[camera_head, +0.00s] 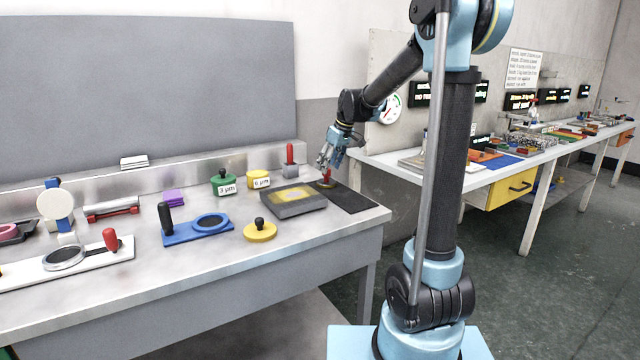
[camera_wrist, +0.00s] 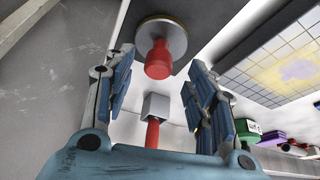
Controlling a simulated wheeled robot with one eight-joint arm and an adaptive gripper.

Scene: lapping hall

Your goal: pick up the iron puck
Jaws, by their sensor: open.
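A round puck with a red knob (camera_head: 326,182) stands on the dark mat at the right end of the near bench. I take it for the iron puck. In the wrist view its disc (camera_wrist: 152,27) has a brass-coloured rim, and the red knob points toward me. My gripper (camera_head: 327,158) is just above the puck. In the wrist view my gripper (camera_wrist: 158,68) has its two blue fingers spread, with the knob's end showing between their tips. I see no finger touching the knob.
A grey plate with a yellow patch (camera_head: 297,199) lies left of the puck. A grey block with a red handle (camera_head: 290,160) stands behind. A yellow puck (camera_head: 260,230), a blue ring plate (camera_head: 199,226) and green and yellow tubs are farther left. The dark mat (camera_head: 352,202) is clear in front.

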